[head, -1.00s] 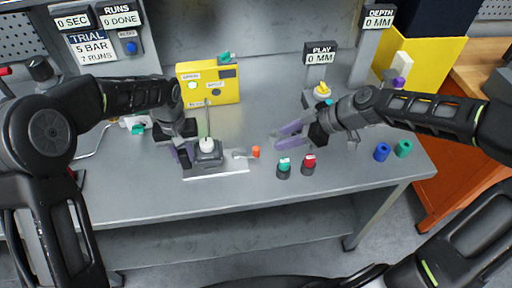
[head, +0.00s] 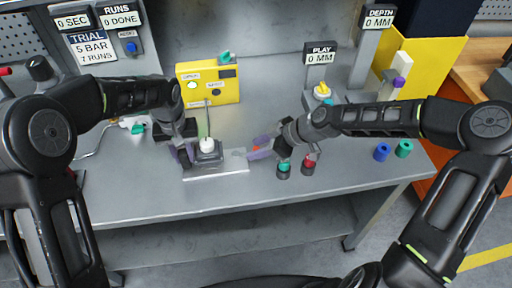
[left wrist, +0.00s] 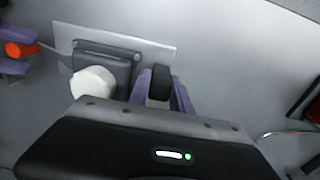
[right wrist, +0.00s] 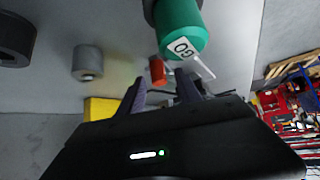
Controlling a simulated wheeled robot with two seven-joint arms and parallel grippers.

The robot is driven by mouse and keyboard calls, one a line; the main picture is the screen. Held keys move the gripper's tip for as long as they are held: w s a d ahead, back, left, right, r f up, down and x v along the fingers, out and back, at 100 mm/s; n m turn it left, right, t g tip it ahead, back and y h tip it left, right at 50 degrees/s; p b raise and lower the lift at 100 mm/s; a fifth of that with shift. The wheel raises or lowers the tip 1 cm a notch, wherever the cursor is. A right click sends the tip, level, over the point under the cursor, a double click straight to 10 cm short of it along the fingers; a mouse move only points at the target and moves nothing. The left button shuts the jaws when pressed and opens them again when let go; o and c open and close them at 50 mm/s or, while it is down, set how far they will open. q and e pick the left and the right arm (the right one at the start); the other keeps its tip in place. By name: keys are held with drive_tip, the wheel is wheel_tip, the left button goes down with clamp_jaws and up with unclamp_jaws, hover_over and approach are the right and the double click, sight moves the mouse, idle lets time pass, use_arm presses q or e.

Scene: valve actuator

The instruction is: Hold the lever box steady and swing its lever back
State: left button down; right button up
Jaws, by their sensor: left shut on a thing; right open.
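The lever box (head: 209,159) is a dark grey block on a pale plate, with a round white hub (head: 206,145) on top. Its thin grey lever points right in the head view and ends in an orange tip (left wrist: 20,48). My left gripper (left wrist: 161,80) is shut on a black tab at the side of the box. My right gripper (head: 258,148) is open, its purple fingers at either side of the orange tip. In the right wrist view the orange tip (right wrist: 157,70) shows between the fingertips; contact cannot be told.
A teal-topped plug (right wrist: 180,30) marked GO stands close by my right gripper, with a red-topped plug (head: 308,164) beside it. A yellow panel (head: 222,90) stands behind the box. The front middle of the bench is clear.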

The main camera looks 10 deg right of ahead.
drive_tip(key=shift+w+a+f, duration=0.15)
drive_tip(key=shift+a+f, duration=0.1)
drive_tip(key=shift+f, duration=0.15)
drive_tip(key=shift+c, duration=0.2)
clamp_jaws()
idle(1.0)
